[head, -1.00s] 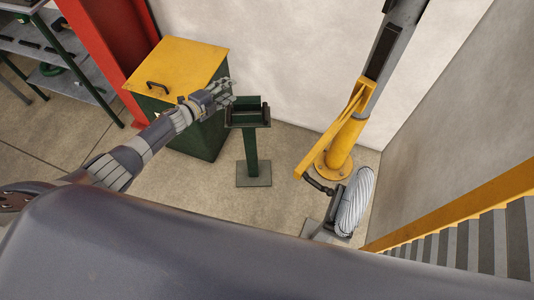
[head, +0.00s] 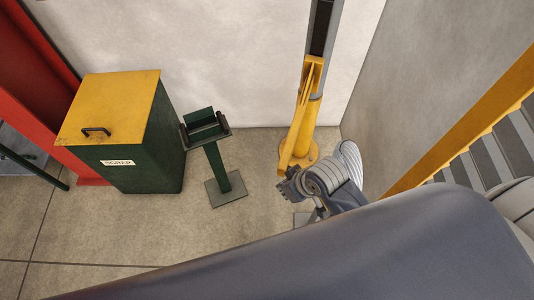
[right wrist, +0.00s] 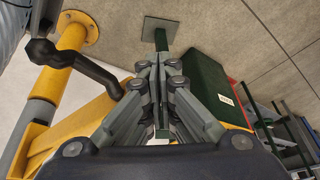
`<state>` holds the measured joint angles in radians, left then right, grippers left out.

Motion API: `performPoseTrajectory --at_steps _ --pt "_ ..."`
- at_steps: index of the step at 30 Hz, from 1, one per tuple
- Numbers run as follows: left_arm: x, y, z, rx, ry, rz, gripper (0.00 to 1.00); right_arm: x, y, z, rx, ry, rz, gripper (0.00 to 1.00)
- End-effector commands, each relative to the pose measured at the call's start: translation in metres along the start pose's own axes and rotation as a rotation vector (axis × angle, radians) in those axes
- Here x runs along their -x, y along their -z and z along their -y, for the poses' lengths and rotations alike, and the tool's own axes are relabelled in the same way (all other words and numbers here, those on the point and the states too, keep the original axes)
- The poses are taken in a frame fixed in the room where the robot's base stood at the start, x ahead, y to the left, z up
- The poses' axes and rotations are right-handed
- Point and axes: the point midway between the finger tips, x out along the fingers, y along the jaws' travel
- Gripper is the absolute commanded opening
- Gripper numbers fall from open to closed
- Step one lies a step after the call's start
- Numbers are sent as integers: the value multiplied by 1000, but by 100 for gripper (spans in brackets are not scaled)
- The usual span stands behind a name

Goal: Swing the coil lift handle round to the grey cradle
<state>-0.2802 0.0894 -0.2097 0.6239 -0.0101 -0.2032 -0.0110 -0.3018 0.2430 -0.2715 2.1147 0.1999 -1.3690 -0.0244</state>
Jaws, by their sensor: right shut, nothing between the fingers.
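The yellow coil lift post (head: 310,110) stands by the back wall, its yellow arm (head: 297,125) reaching toward me. The black bent handle (right wrist: 82,62) shows left of the fingers in the right wrist view; in the head view my right gripper (head: 287,188) hides it. That gripper is shut and empty, near the arm's low end; its fingers (right wrist: 158,75) are apart from the handle in the wrist view. The silver coil (head: 348,158) is partly behind my right wrist. A bit of grey plate (head: 302,218) shows below; whether it belongs to the grey cradle is unclear. My left gripper is out of view.
A green stand (head: 218,150) with a tray top is left of the lift. A green scrap bin with a yellow lid (head: 110,100) is farther left. A yellow rail (head: 460,125) with grey steps runs along the right. Floor between stand and lift is clear.

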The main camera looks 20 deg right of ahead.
Motion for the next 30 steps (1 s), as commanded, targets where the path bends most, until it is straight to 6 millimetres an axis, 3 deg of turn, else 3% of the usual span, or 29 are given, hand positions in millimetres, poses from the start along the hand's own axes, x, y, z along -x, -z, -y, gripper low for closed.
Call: performPoseTrajectory --at_steps 3,14,21,30 --pt "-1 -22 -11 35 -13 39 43 31 30 13 94 38 -41 0" --pt "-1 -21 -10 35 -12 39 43 35 92 19 348 134 -52 0" --pt "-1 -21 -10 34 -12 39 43 50 126 -12 509 156 10 0" --pt "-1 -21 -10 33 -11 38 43 60 138 -37 550 161 63 0"
